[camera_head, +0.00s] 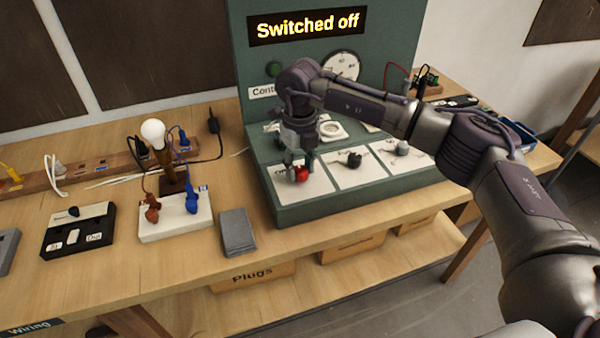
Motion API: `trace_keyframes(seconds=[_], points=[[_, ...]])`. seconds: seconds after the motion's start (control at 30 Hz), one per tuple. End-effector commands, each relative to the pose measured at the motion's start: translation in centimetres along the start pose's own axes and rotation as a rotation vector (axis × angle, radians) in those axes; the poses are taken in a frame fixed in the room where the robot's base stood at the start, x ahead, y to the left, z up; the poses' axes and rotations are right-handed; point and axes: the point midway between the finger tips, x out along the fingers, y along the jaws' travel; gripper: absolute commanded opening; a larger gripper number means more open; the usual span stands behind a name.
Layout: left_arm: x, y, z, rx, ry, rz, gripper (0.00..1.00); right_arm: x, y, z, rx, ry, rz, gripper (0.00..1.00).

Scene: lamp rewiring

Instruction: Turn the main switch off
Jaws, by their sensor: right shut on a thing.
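The main switch, a red knob (301,174), sits on the left white plate of the green control panel (345,205). My right gripper (299,165) reaches down from above and is shut on the red knob. The knob's top is partly hidden by the fingers. The sign (307,26) at the top of the panel reads "Switched off" in yellow letters. A round dial (342,66) on the upright board is partly hidden by my right arm. My left gripper is not in view.
Left of the panel are a grey block (237,232), a white base (176,226) with red and blue plugs, a lamp with a bulb (153,133), and a black box (77,231). The table's front strip is clear.

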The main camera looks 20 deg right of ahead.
Motion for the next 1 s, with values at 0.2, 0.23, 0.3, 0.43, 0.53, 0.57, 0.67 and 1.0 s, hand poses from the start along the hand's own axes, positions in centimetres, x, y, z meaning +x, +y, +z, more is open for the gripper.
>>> trace_keyframes(seconds=[0.2, 0.23, 0.3, 0.43, 0.53, 0.57, 0.67, 1.0], points=[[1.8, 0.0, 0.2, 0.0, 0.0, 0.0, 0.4, 0.2, 0.0, 0.1, -0.206, -0.003, 0.001, 0.04], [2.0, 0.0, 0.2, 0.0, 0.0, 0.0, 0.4, 0.2, 0.0, 0.1, -0.234, -0.003, 0.001, 0.04], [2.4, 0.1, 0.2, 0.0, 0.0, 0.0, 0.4, 0.1, 0.0, 0.1, -0.301, -0.003, 0.0, 0.04], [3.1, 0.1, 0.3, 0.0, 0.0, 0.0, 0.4, 0.1, 0.0, 0.1, -0.42, -0.004, 0.0, 0.04], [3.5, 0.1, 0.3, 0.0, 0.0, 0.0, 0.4, 0.1, 0.0, 0.1, -0.506, -0.004, 0.0, 0.04], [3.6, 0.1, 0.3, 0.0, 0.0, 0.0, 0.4, 0.1, 0.0, 0.1, -0.531, -0.004, -0.001, 0.04], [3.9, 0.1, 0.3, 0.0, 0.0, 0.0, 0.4, 0.0, 0.0, 0.1, -0.606, -0.004, -0.001, 0.04], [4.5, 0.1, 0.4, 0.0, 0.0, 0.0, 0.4, -0.1, 0.0, 0.0, -0.775, -0.003, -0.001, 0.04]])
